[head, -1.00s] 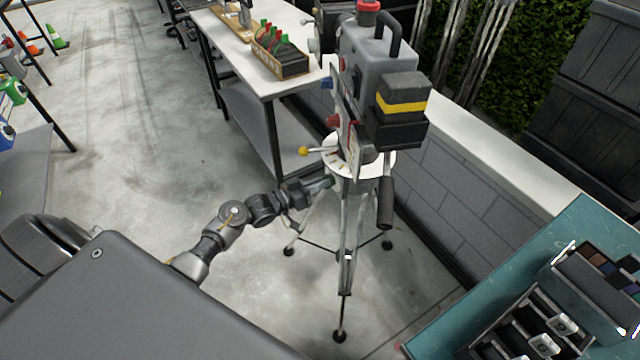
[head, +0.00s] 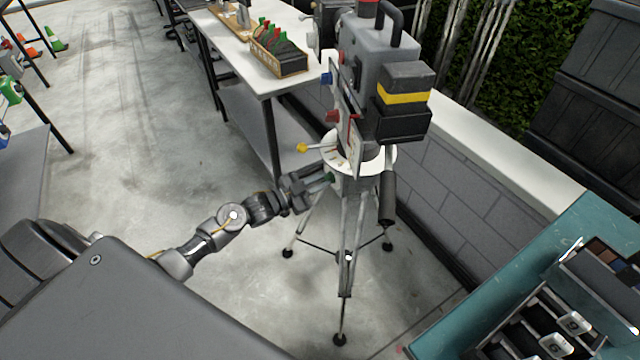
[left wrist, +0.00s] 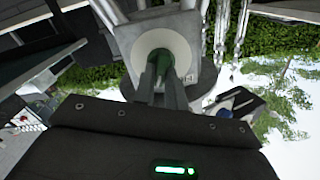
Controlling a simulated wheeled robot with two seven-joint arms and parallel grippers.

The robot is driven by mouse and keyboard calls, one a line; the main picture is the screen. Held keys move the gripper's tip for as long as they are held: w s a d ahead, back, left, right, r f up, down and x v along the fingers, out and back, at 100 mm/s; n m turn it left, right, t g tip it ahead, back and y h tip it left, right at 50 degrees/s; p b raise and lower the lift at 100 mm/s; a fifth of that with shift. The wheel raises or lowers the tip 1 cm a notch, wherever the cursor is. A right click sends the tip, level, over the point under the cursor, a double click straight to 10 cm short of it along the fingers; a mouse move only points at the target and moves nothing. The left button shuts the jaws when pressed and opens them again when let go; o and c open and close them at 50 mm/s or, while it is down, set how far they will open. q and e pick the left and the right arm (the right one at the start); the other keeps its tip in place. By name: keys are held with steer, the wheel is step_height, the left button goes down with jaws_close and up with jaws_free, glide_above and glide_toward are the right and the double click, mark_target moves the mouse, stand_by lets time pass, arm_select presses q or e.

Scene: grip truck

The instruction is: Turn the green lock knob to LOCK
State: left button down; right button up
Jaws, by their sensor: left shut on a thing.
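The green lock knob (head: 328,178) sticks out to the left from the tripod head, just under the white round plate (head: 382,160). My left gripper (head: 314,185) reaches it from the left and is shut on it. In the left wrist view, the green knob (left wrist: 162,62) shows between the two fingers (left wrist: 164,88), in front of a pale round disc (left wrist: 150,45). The fingers hide part of the knob, and no LOCK marking is readable. My right gripper is not in view.
A grey camera-like device (head: 385,60) with a yellow-banded black block (head: 404,92) stands on the tripod (head: 345,250). A yellow-tipped lever (head: 302,147) points left above my gripper. A white bench (head: 255,75) stands behind, a teal table (head: 470,290) at lower right.

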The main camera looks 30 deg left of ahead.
arm_select(q)
steer(key=shift+m, duration=0.6)
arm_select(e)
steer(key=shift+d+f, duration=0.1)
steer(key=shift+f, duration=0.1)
arm_select(q)
steer(key=c, duration=1.4)
jaws_free()
steer(key=shift+c, duration=0.2)
steer(key=b+v, duration=0.1)
steer(key=v, duration=0.9)
steer(key=shift+s+a+b, duration=0.2)
steer(key=shift+s+b, duration=0.15)
steer(key=shift+b, duration=0.05)
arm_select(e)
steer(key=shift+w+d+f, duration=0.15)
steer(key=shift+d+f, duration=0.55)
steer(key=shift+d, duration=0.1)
